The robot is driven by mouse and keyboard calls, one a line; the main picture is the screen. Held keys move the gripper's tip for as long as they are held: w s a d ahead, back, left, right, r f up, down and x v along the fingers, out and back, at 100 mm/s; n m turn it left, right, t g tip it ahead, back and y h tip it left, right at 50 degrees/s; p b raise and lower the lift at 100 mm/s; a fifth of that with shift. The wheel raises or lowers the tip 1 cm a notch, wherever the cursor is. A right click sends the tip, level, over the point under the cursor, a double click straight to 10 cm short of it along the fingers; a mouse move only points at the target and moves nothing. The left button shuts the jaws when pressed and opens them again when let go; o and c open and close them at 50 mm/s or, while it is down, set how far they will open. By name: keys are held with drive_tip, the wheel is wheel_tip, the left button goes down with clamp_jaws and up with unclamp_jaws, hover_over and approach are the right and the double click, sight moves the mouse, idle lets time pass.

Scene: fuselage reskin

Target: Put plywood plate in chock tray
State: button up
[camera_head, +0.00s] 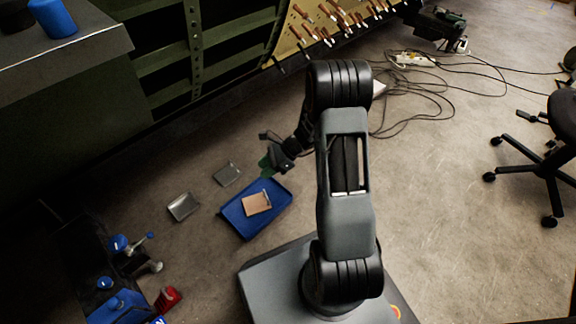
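A light brown, square plate (257,203), which looks like the plywood plate, lies flat inside the blue tray (236,226). The tray, taken as the chock tray, rests on the floor just left of my arm. My gripper (267,151) is above and beyond the tray's far edge, apart from the brown plate. A small green piece (265,163) shows right by the gripper; I cannot tell if it is held or lies behind it. The fingers are small and dark, so their opening is unclear.
A shallow metal tray (184,207) and a flat grey plate (227,174) lie on the floor left of the blue tray. Tools and a red item (168,299) are at lower left. Cables (425,100) and a chair (553,150) are at right. Open floor lies between.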

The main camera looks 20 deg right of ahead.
drive_tip(key=s+d+r+n+t+h, duration=0.1)
drive_tip(key=s+r+n+h, duration=0.9)
drive_tip(key=s+r+n, duration=0.5)
drive_tip(key=shift+d+r+n+t+h, duration=0.15)
drive_tip(key=shift+r+n+t+h, duration=0.15)
drive_tip(key=shift+r+n, duration=2)
drive_tip(key=shift+f+n, duration=0.4)
drive_tip(key=shift+n, duration=0.1)
wheel_tip(320, 180, up, 41)
drive_tip(key=t+p, duration=0.1)
drive_tip(key=p, duration=3.8)
drive_tip(key=shift+w+d+p, duration=0.3)
drive_tip(key=shift+p, duration=0.05)
drive_tip(key=shift+r, duration=0.1)
